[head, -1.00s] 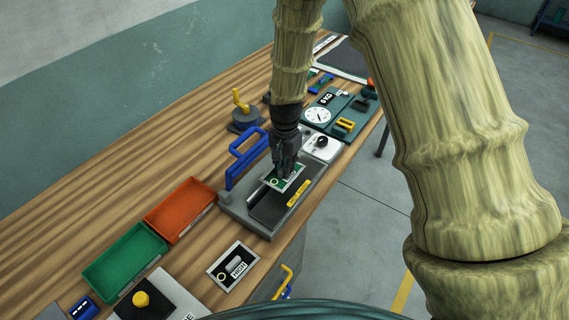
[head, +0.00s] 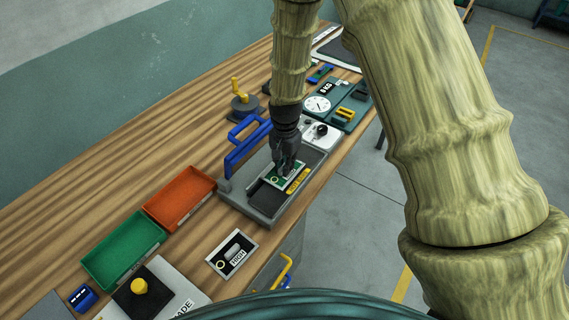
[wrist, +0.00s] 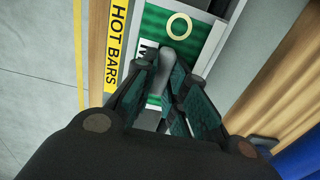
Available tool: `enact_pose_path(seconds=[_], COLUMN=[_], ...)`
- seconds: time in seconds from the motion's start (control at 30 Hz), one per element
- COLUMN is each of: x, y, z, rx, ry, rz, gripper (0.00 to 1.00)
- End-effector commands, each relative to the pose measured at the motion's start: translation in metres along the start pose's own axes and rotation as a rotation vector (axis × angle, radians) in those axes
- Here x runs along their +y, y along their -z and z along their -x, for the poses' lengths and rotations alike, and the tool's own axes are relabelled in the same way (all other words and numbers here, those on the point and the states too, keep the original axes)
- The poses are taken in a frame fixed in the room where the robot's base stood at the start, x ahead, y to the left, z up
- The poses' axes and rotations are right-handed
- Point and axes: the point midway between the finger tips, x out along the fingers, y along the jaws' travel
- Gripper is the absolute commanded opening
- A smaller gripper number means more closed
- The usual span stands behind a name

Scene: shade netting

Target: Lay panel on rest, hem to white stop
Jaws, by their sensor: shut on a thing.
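The panel (head: 275,180) is a small green mesh piece with a pale border and a yellow ring; it also shows in the wrist view (wrist: 153,22). My gripper (head: 284,172) is shut on the panel's grey tab, seen between the fingers in the wrist view (wrist: 176,66). The panel is over the dark bed of the grey rest (head: 262,215), beside the yellow HOT BARS label (head: 298,181). I cannot tell whether it touches the bed. My fingers hide part of the panel. I cannot make out the white stop for certain.
A raised blue handle (head: 247,145) stands along the rest's left side. Orange (head: 180,198) and green (head: 125,250) trays lie to the left. A white dial box (head: 320,131) and a teal scale (head: 337,108) stand behind.

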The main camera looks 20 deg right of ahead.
Motion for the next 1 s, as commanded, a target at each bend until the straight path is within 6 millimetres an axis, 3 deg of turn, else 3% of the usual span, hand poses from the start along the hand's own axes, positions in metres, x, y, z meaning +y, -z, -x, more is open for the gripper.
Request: enact_pose_path(seconds=[1.0], x=[0.0002], y=[0.0001], z=[-0.0055], rx=[0.0], ry=[0.0], rz=[0.0], gripper=[0.0])
